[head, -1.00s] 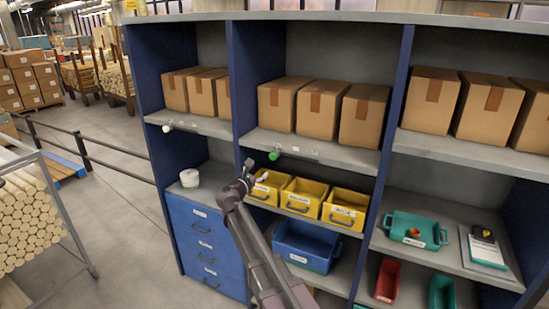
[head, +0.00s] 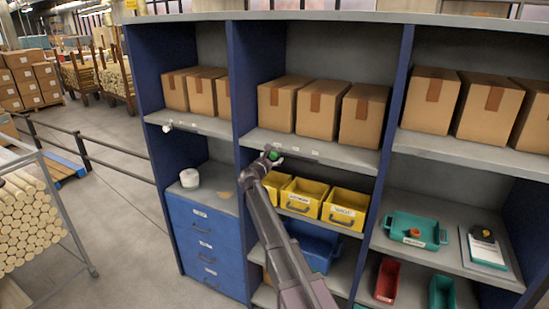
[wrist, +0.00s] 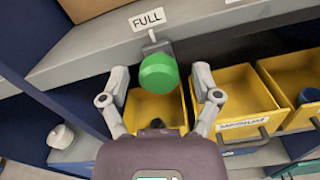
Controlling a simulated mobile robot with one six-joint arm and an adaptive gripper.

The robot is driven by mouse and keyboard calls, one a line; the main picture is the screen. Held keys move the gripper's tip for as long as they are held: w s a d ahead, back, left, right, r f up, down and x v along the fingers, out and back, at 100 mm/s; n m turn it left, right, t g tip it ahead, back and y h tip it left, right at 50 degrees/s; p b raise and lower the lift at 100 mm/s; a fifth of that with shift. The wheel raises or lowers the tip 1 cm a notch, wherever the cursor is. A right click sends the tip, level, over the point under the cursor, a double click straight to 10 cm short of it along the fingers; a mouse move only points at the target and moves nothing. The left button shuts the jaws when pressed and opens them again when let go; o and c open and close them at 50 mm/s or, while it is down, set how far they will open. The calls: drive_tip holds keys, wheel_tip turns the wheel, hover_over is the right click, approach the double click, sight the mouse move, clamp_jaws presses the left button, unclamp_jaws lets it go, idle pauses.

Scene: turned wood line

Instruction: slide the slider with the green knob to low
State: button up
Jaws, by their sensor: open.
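The green knob (head: 274,155) sits on the front edge of the shelf in the middle bay. In the wrist view the green knob (wrist: 159,73) hangs on a short stem just below a white label reading FULL (wrist: 147,19). My gripper (wrist: 161,76) is open, with one finger to the left of the knob and one to the right. Gaps show between the knob and both fingers. In the head view my gripper (head: 273,157) is at the shelf edge and partly hides the knob. Small labels (head: 315,153) farther right along this edge are too small to read.
Yellow bins (head: 343,208) stand just below the shelf edge, close under my gripper. Cardboard boxes (head: 317,108) stand on the shelf above. A white knob (head: 167,127) is on the left bay's shelf edge. Blue uprights (head: 236,90) divide the bays.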

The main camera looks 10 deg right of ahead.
drive_tip(key=shift+w+d, duration=0.1)
clamp_jaws()
drive_tip(key=s+d, duration=0.1)
drive_tip(key=d, duration=0.1)
drive_tip(key=s+d, duration=0.3)
drive_tip(key=d, duration=0.1)
drive_tip(key=shift+s+d, duration=0.3)
drive_tip(key=shift+s, duration=0.05)
unclamp_jaws()
drive_tip(key=shift+a, duration=0.1)
drive_tip(key=v, duration=1.2)
idle(0.3)
